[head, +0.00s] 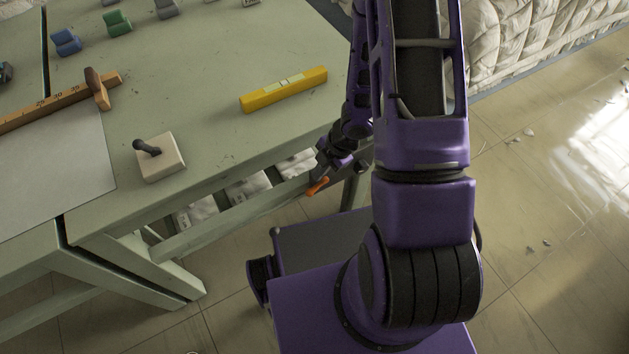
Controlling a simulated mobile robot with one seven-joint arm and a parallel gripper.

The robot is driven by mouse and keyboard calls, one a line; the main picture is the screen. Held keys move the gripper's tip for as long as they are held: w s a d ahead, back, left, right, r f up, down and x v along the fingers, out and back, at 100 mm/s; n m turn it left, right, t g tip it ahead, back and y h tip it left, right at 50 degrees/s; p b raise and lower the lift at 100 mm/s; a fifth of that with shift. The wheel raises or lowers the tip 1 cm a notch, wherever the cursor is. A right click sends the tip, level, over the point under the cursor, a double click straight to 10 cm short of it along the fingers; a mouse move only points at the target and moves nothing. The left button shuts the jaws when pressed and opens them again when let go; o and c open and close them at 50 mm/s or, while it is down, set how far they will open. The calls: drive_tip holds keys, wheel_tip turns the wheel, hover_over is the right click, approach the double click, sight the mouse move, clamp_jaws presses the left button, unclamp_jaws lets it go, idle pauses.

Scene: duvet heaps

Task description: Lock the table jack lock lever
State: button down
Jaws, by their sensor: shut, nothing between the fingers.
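A small orange lever (318,186) shows below the front edge of the green table (225,140), near its right corner. It slants, with its upper end toward the right. I take it for the jack's lock lever; the jack body is not clear. My gripper (322,172) is just above the orange lever, beside the table edge. Its fingers are small and dark here; they are shut with nothing held. I cannot tell whether they touch the lever.
On the table are a yellow spirit level (284,90), a pale block with a dark knob (160,158), a wooden ruler (60,107) and small coloured blocks (118,24). White packets (250,188) sit under the tabletop. A quilted heap (530,40) lies behind. Tiled floor (560,250) at right is mostly open.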

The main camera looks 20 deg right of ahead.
drive_tip(key=b, duration=0.4)
hover_over(308, 194)
drive_tip(key=s, duration=0.2)
wheel_tip(308, 194, down, 10)
drive_tip(key=shift+w+d+f, duration=0.35)
drive_tip(key=shift+w+f, duration=0.25)
drive_tip(key=shift+f, duration=0.1)
drive_tip(key=shift+w+d+f, duration=0.2)
drive_tip(key=shift+d+f, duration=0.05)
drive_tip(key=shift+f, duration=0.2)
